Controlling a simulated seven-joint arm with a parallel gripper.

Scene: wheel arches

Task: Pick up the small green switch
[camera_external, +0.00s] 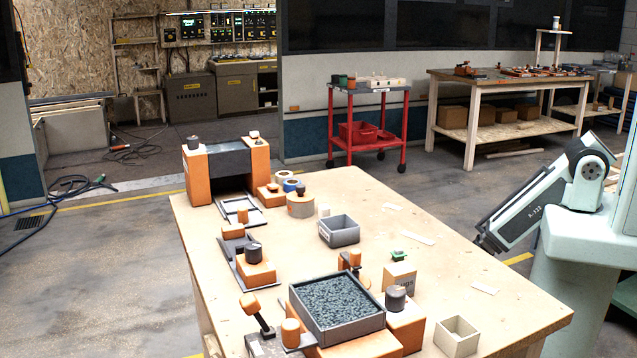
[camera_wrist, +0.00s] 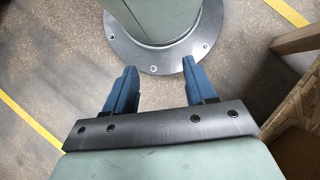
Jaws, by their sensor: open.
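The switch does not show in the wrist view. In the external view my arm is at the right, off the table, and the gripper's fingers cannot be made out.
An orange and black arch (camera_external: 228,168) stands at the table's far end. The table's right edge is mostly clear.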

